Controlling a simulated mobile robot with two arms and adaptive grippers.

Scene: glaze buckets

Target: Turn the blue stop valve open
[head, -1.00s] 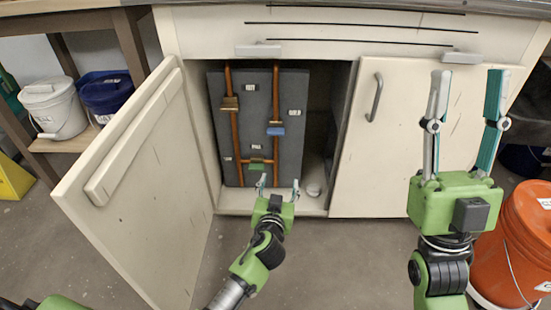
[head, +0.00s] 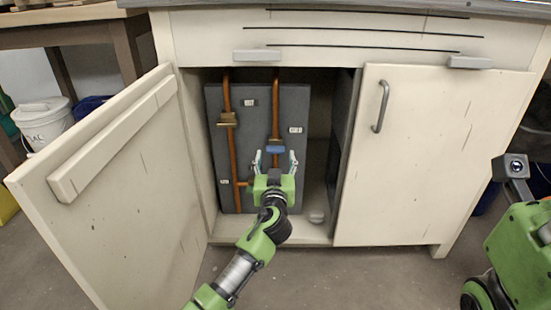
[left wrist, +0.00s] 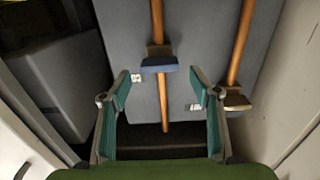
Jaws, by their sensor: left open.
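The blue stop valve (head: 276,149) is a blue lever handle on the right-hand copper pipe of the grey panel, inside the open cabinet. Its handle lies crosswise to the pipe. In the left wrist view the blue handle (left wrist: 159,66) shows just beyond and between the fingertips. My left gripper (head: 274,161) is open and empty, in front of the panel just below the handle; its fingers (left wrist: 160,88) straddle the pipe line in the wrist view. I see no clear contact. My right arm shows only partly at the right edge, its fingers out of frame.
A brass-coloured valve (head: 227,119) sits on the left copper pipe, also at right in the wrist view (left wrist: 236,99). The open cabinet door (head: 120,190) stands to the left; the closed door (head: 440,160) is to the right. A white bucket (head: 43,120) is at far left.

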